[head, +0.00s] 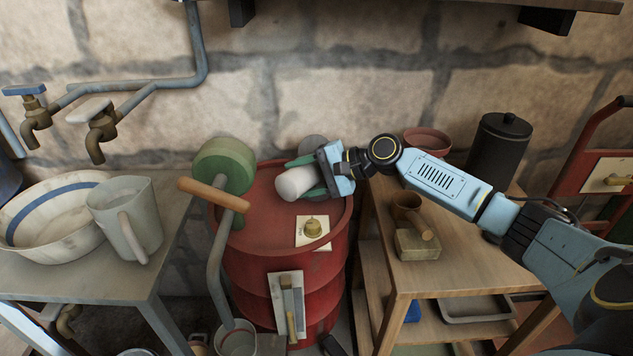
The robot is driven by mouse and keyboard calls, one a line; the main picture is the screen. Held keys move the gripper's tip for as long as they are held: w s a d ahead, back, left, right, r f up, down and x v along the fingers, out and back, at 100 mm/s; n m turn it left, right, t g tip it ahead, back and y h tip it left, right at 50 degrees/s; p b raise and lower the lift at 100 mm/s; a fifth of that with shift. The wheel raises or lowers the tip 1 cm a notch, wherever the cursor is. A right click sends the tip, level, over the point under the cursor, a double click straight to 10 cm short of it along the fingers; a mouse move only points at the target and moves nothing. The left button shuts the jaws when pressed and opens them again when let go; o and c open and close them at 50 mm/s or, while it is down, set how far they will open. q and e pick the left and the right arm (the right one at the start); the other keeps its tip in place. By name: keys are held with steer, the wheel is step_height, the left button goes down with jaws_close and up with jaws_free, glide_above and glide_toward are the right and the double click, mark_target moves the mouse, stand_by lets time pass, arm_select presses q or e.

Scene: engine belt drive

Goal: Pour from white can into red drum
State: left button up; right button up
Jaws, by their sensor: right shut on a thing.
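The red drum (275,258) stands upright at the centre, between two tables. My right gripper (303,178) is above the drum's top and shut on the white can (294,184). The can is tilted far over, nearly on its side, with one rounded end toward the left. Green fingers show above and below it. I cannot see any liquid, and I cannot tell whether the can touches the drum top. A round grey piece (312,146) shows behind the gripper. My left gripper is not in view.
A green pump wheel with a wooden handle (212,194) rises at the drum's left. A pitcher (128,218) and bowl (40,228) stand left. A black canister (498,150) stands on the right table.

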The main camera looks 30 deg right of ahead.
steer(key=shift+r, duration=0.15)
steer(key=shift+d+r+m+y, duration=0.1)
steer(key=shift+d+m+y, duration=0.05)
steer(key=shift+m+y, duration=0.25)
stand_by(0.4)
